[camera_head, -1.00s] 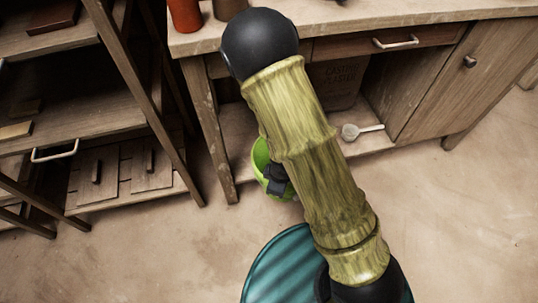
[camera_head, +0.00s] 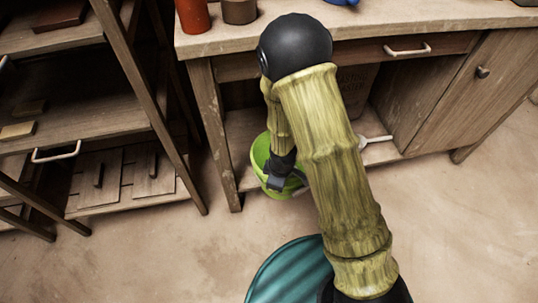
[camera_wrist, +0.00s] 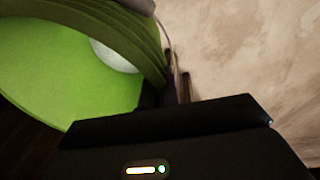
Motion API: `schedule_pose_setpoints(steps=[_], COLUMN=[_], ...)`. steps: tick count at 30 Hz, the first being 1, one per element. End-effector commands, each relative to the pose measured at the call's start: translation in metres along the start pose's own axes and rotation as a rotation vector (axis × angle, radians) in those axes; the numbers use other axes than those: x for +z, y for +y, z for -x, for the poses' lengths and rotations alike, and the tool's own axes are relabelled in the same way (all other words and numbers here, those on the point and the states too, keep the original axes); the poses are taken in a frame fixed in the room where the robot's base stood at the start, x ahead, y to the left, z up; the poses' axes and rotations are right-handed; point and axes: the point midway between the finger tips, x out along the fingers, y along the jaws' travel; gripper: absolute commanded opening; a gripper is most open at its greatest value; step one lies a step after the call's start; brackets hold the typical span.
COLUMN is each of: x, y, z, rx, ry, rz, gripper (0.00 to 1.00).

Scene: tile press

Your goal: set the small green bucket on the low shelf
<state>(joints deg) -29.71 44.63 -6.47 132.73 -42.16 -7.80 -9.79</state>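The small green bucket (camera_head: 258,152) is at the bench's lower left opening, in front of or over the edge of the low shelf (camera_head: 384,153); I cannot tell which. My gripper (camera_head: 287,187) is at its near right side and seems shut on the bucket's rim. In the wrist view the bucket (camera_wrist: 60,75) fills the left side, its rim running close to my fingers. A pale patch shows inside it. My arm hides part of the shelf, and the fingertips are hard to see.
A white-handled scoop (camera_head: 374,140) lies on the shelf at the right, near a dark lettered box (camera_head: 356,82). A bench leg (camera_head: 213,140) stands left of the bucket. A wooden rack (camera_head: 90,120) is further left. A teal round surface (camera_head: 290,270) is in front.

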Motion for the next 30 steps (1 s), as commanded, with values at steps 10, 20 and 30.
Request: schedule_pose_setpoints(steps=[10,20,30], x=[-0.028,-0.052,-0.058], y=[0.05,0.098,0.109], z=[-0.008,-0.018,-0.017], rx=[0.002,0.002,0.001], ry=[0.004,0.002,0.0], rz=[-0.002,-0.003,-0.002], gripper=[0.0,0.0,0.0])
